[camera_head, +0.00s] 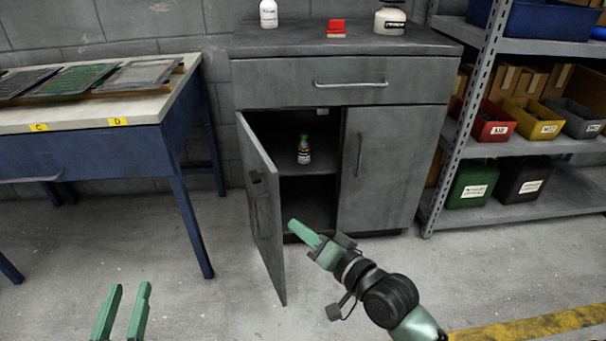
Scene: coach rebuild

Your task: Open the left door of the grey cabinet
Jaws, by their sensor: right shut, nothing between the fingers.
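The grey cabinet (340,90) stands against the wall. Its left door (264,215) is swung well open towards me, hinged on the left side. A small bottle with a green cap (304,152) stands on the inner shelf. The right door (385,165) is closed. My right gripper (291,225) is shut and empty, with its green fingers in front of the cabinet opening, near the inner side of the open door. I cannot tell whether they touch the door. My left gripper (127,290) is open and empty at the lower left, apart from the cabinet.
A blue-legged workbench (150,120) stands left of the cabinet, one leg near the open door. A metal shelf rack (540,205) with coloured bins stands on the right. Bottles and a red object (336,29) are on the cabinet top. The floor in front is clear.

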